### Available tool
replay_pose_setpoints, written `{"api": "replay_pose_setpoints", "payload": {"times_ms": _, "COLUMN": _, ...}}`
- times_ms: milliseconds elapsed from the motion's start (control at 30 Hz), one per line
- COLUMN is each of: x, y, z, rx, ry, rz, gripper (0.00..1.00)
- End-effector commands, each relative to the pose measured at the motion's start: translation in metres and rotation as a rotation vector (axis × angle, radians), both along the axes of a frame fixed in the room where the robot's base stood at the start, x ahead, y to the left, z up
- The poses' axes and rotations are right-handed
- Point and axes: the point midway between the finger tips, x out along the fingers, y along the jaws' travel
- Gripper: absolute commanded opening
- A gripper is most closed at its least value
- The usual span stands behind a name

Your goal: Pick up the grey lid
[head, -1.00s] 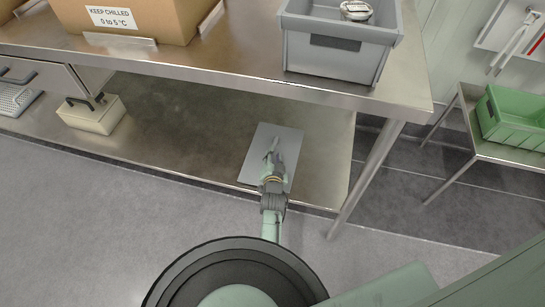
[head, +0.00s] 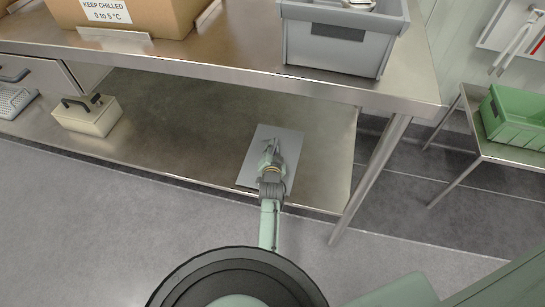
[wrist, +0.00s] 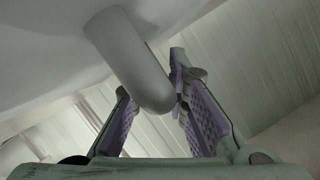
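The grey lid (head: 291,146) is a flat grey rectangular panel on the steel lower shelf under the bench. My gripper (head: 270,148) is over its middle in the head view and hides part of it. In the wrist view, my gripper (wrist: 152,100) has its two purple-padded fingers apart. A rounded grey bar (wrist: 135,65), seemingly the lid's handle, reaches down between them. The bar's end is close to the right finger; I cannot tell if they touch. A gap shows beside the left finger.
The bench top (head: 230,70) overhangs the shelf, with a grey bin (head: 335,50) and a cardboard box (head: 150,15) on it. A bench leg (head: 370,180) stands right of the lid. A beige case with a dark handle (head: 88,115) sits left on the shelf.

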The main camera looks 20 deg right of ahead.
Motion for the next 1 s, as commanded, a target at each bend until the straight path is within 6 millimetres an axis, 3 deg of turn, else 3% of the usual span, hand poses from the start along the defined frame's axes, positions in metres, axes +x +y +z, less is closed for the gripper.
{"api": "replay_pose_setpoints", "payload": {"times_ms": 100, "x": 0.0, "y": 0.0, "z": 0.0, "rx": 0.0, "ry": 0.0, "rz": 0.0, "gripper": 0.0}}
{"api": "replay_pose_setpoints", "payload": {"times_ms": 667, "x": 0.0, "y": 0.0, "z": 0.002, "rx": 0.0, "ry": -0.001, "rz": 0.0, "gripper": 0.0}}
{"api": "replay_pose_setpoints", "payload": {"times_ms": 1000, "x": 0.009, "y": -0.004, "z": 0.025, "rx": 0.0, "ry": -0.004, "rz": 0.001, "gripper": 0.0}}
